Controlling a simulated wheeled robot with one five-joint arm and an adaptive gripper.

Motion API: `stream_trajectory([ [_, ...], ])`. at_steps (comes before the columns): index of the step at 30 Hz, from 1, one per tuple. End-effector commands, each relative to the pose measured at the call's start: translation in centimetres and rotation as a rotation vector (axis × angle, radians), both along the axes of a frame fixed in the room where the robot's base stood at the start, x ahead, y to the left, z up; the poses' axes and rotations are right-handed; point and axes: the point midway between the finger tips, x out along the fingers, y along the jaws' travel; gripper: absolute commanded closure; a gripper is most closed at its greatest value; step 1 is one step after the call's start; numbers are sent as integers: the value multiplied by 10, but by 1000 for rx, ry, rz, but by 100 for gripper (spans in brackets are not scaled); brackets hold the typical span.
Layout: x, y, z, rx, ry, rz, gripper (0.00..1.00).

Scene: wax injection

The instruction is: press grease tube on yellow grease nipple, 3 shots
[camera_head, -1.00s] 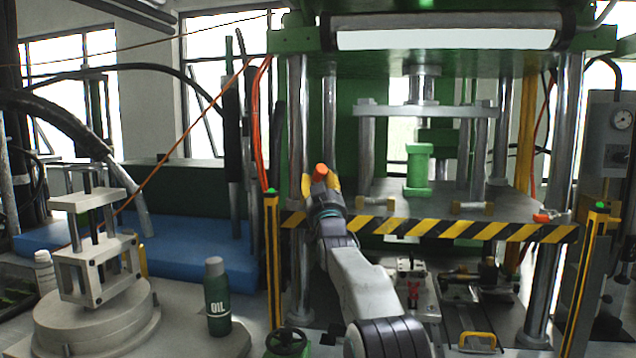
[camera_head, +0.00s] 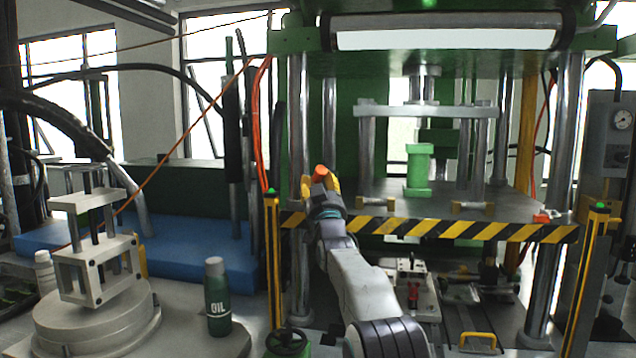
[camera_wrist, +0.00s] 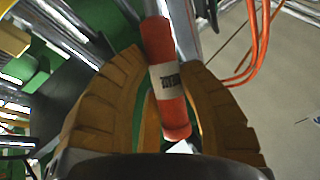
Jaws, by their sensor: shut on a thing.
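My gripper (camera_head: 321,186) is in the middle of the head view, in front of the press's left post. Its orange-yellow fingers are shut on the grease tube (camera_head: 320,169), whose orange end shows above them. In the wrist view the grease tube (camera_wrist: 163,70) is orange-red with a white label and stands between the two curved fingers (camera_wrist: 160,105). A metal rod or post passes close behind the tube's far end there. I cannot make out the yellow grease nipple in either view, nor whether the tube touches anything.
The press table has a black-yellow striped edge (camera_head: 440,228). A green cylinder (camera_head: 418,170) stands on it. A red-orange item (camera_head: 545,217) lies at its right. A dark green oil bottle (camera_head: 216,300) stands front left, near a grey fixture (camera_head: 95,270). Orange hoses (camera_wrist: 256,50) hang right of the fingers.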

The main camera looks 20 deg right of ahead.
Motion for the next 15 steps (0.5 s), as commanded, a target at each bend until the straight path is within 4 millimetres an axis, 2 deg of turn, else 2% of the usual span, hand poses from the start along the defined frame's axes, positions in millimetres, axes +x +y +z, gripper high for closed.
stream_trajectory([
  [15, 4, 0, -3, -1, -3, 1, 100],
])
